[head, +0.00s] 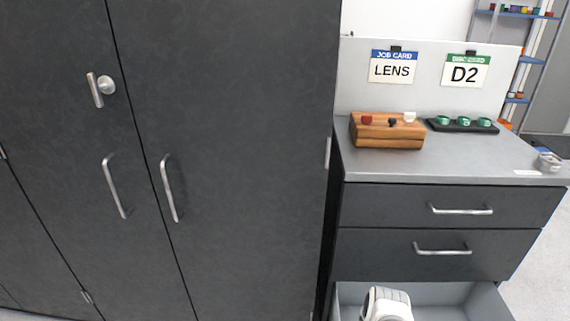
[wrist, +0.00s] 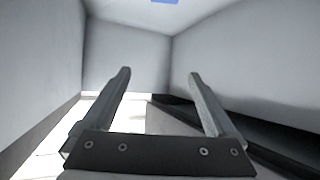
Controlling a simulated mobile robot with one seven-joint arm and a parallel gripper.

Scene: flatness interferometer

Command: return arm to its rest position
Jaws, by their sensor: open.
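In the wrist view my gripper (wrist: 158,76) is open, its two fingers apart with nothing between them. Pale grey walls rise on both sides and ahead of it. In the head view a white and grey part of my arm (head: 387,303) shows at the bottom edge, over or in the open bottom drawer (head: 446,292). The fingers are out of sight in that view.
Two closed dark drawers (head: 456,205) are above the open one. The grey counter (head: 450,165) holds a wooden block (head: 388,138) with small knobs and a black tray (head: 463,129) with green pieces. Tall dark cabinet doors (head: 220,100), closed, stand at left.

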